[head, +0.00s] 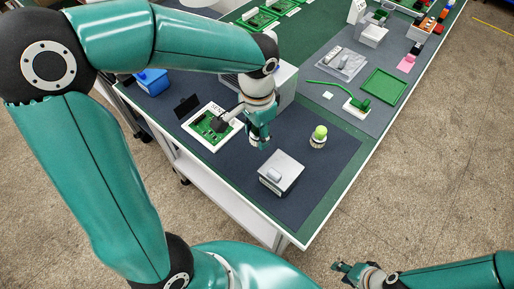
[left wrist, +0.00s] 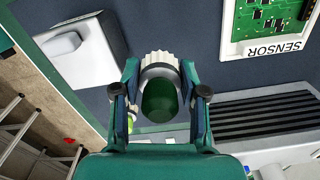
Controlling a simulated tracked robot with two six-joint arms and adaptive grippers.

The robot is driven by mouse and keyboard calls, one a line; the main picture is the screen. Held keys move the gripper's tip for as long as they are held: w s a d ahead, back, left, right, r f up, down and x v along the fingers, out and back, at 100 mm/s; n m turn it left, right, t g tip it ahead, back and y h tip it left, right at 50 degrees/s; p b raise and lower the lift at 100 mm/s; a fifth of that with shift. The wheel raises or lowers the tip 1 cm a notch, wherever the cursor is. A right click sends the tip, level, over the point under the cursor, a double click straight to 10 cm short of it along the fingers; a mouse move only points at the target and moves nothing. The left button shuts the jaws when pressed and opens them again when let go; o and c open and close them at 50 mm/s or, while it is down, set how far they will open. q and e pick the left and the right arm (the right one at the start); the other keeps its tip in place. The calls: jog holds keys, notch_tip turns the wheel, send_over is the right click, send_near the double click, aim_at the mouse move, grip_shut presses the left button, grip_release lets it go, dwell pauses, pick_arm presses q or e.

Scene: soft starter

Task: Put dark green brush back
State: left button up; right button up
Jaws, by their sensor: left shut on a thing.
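My left gripper (head: 259,138) hangs over the dark near part of the bench, between the sensor board and a lime green brush (head: 319,134). In the left wrist view its two fingers (left wrist: 160,100) are shut on the dark green brush (left wrist: 162,100), with the green handle toward the camera and pale bristles beyond. In the head view the gripper hides most of this brush. The lime green brush stands upright on the bench, to the right of the gripper. My right gripper (head: 347,273) is off the bench at bottom right, with its fingers apart and empty.
A grey box with a pale block on top (head: 281,172) stands near the front edge. A white-framed sensor board (head: 202,130) lies left of the gripper, and a grey vented housing (head: 287,80) stands behind it. The mat right of the lime brush is clear.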

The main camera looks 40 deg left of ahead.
aim_at(257, 156)
pick_arm(q)
jog(key=shift+s+f, duration=0.1)
jog(key=shift+f, duration=3.55)
jog(key=o, duration=0.9)
jog(key=shift+f, duration=0.1)
notch_tip(257, 156, up, 12)
jog(key=shift+r, duration=0.1)
